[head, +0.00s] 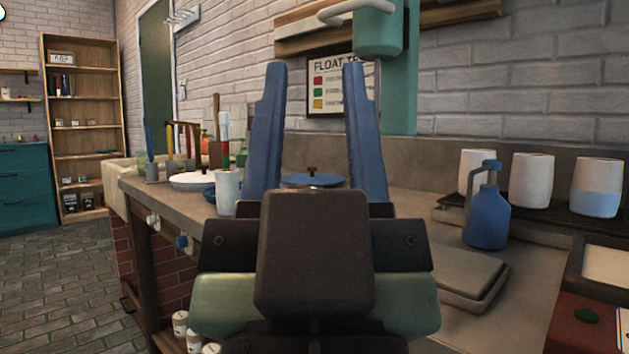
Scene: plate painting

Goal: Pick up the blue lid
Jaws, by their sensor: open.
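The blue lid (298,181) lies on the counter, with a small dark knob on its top. It shows between the two blue fingers of my gripper (314,68), farther off along the counter. My gripper is open, with its fingers pointing up in the picture and nothing between them. The gripper's dark body hides the near part of the lid and whatever is beneath it. I cannot tell whether the lid sits on a pot or on the counter itself.
Left of my gripper are a white cup (228,192), a white dish (193,181) and upright tools. A green container (377,30) hangs above. The floor (60,270) at left is clear.

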